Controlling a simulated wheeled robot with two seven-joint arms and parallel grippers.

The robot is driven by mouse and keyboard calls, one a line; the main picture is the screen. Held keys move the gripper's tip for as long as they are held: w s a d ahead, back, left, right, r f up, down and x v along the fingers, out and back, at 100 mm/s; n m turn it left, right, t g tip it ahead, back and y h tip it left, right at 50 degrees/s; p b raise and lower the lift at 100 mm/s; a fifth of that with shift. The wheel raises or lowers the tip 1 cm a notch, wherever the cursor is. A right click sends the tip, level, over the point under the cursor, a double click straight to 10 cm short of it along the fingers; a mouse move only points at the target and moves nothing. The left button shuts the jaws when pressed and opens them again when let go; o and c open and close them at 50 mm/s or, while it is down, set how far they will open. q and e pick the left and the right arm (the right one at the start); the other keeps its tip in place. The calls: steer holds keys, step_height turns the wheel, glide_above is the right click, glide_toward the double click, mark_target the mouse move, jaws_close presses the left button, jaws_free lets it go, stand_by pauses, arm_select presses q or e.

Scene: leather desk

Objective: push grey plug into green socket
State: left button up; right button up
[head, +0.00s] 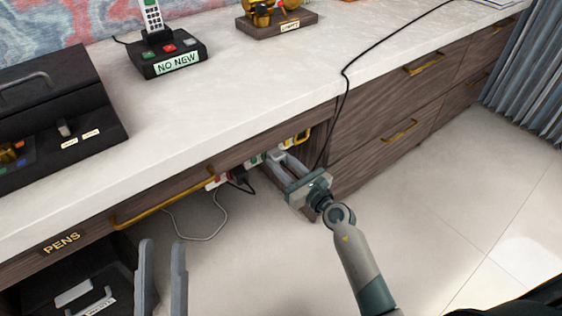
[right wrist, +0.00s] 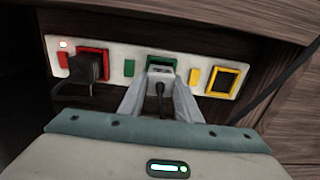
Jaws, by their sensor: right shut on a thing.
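A white socket strip (right wrist: 113,72) with red, green and yellow sockets is fixed under the desk's edge. My right gripper (right wrist: 160,92) is shut on the grey plug (right wrist: 160,74), with its cord hanging down between the fingers. The plug is in front of the green socket (right wrist: 162,61) and covers its lower part. I cannot tell whether its pins are in. In the head view my right gripper (head: 277,157) reaches under the desk at the strip, where the plug is hidden. My left gripper (head: 161,262) is low at the left, fingers apart and empty.
A black plug (right wrist: 90,67) sits in the red socket; the yellow socket (right wrist: 223,82) is empty. A gold handle (head: 165,203) sticks out from the desk front. A black cable (head: 345,75) hangs over the edge near my right gripper.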

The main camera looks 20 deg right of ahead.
steer(key=shift+w+a, duration=0.2)
steer(key=shift+w, duration=0.3)
steer(key=o, duration=1.2)
steer(key=shift+o, duration=0.2)
